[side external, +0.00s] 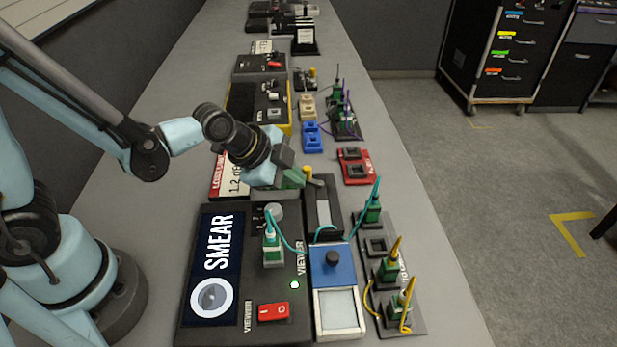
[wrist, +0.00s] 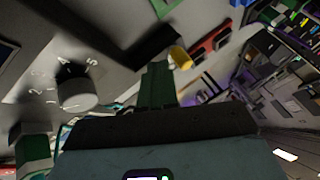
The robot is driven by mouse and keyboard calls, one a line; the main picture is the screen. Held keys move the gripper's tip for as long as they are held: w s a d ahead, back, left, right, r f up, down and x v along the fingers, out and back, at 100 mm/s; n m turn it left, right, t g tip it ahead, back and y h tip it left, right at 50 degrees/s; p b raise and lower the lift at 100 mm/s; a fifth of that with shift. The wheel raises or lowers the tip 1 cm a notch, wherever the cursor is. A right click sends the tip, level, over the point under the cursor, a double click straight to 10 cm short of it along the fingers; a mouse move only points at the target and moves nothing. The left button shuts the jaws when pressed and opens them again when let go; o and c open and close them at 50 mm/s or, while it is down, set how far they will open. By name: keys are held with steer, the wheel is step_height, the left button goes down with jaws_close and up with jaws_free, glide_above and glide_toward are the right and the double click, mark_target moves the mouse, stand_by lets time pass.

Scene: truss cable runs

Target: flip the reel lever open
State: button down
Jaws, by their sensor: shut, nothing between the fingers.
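The reel lever appears to be the small yellow-tipped piece (side external: 307,172) at the far end of a dark box with a pale strip (side external: 322,208). In the wrist view the yellow tip (wrist: 181,57) stands at the end of a dark bar (wrist: 150,50). My gripper (side external: 296,179) has green fingers and is shut and empty. Its fingertips are just left of the yellow tip in the side view. In the wrist view the fingers (wrist: 157,82) point up close beside it; I cannot tell whether they touch. The lever's base is partly hidden by my gripper.
A viewer box (side external: 270,325) with a "SMEAR" screen, red switch (side external: 273,312) and plugged green connector (side external: 271,250) lies below my gripper. Red sockets (side external: 357,172) lie right.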

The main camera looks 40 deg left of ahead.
mark_target(305, 168)
steer(key=shift+w+a, duration=0.15)
steer(key=shift+w, duration=0.3)
steer(key=shift+w+a+m+g+h, duration=0.3)
steer(key=shift+m+h, duration=0.2)
steer(key=shift+m, duration=0.4)
steer(key=shift+w+a+m+g+h, duration=0.3)
steer(key=shift+m+h, duration=0.2)
steer(key=shift+m, duration=0.3)
steer(key=m+g, duration=0.1)
steer(key=w+m+h, duration=0.1)
steer(key=m, duration=0.1)
steer(key=w+a+m+g+h, duration=0.1)
steer(key=m, duration=0.1)
steer(key=shift+g, duration=0.3)
steer(key=m+g, duration=0.1)
steer(key=w+m+g, duration=0.1)
steer(key=m, duration=0.1)
steer(key=shift+w+m+h, duration=0.3)
steer(key=shift+h, duration=0.1)
steer(key=shift+w+d, duration=0.35)
steer(key=shift+w, duration=0.55)
steer(key=shift+s+d, duration=0.1)
